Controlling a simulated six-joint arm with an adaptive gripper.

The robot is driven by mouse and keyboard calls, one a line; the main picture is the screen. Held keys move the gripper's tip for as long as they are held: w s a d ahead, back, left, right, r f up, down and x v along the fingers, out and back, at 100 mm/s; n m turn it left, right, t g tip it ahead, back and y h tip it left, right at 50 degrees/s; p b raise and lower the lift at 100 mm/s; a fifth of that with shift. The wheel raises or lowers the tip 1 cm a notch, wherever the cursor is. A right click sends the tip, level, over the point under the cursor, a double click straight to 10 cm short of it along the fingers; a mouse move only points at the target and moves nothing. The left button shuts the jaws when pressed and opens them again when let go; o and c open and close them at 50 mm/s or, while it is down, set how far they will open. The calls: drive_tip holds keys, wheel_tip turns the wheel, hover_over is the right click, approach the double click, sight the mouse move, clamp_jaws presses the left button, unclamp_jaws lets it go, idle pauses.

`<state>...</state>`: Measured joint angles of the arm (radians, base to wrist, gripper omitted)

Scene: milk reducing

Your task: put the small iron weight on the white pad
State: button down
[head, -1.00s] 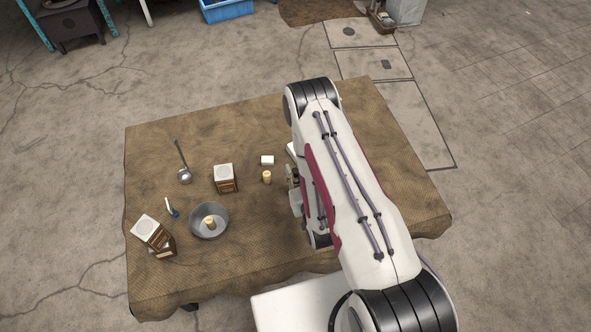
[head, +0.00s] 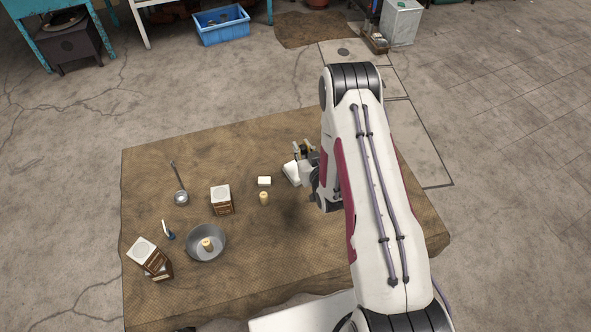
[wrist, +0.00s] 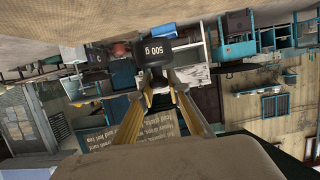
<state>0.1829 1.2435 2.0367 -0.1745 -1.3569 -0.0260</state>
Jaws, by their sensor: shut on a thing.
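My gripper (head: 303,149) is at the right part of the table, held above it. In the wrist view its fingers (wrist: 158,88) are closed on a dark iron weight (wrist: 155,50) marked "500 g". In the head view the weight is too small to make out clearly. A white flat thing (head: 291,174), which looks like the white pad, lies just left of and below my gripper in the picture. My arm hides part of it.
Left of the pad are a small white block (head: 264,181), a pale cylinder (head: 263,198), a carton (head: 221,200), a ladle (head: 181,197) and a metal pan (head: 205,256). Another carton (head: 149,257) leans at the table's left. The cloth-covered table (head: 300,270) is clear at front middle.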

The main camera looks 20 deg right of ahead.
drive_tip(key=shift+w+a+f+n+y, duration=0.15)
drive_tip(key=shift+w+f+n+y, duration=0.15)
drive_tip(key=shift+w, duration=0.45)
drive_tip(key=shift+w+a+f+n+y, duration=0.15)
drive_tip(key=shift+w+n+y, duration=0.25)
drive_tip(key=shift+w, duration=0.4)
drive_tip(key=shift+w+a+f+n+y, duration=0.15)
drive_tip(key=shift+w+f+n+y, duration=0.2)
drive_tip(key=shift+w, duration=0.4)
hover_over(295, 170)
drive_tip(key=shift+w+d+f, duration=0.1)
drive_tip(key=shift+f, duration=2.7)
drive_tip(key=shift+f, duration=2.1)
drive_tip(key=shift+f, duration=0.1)
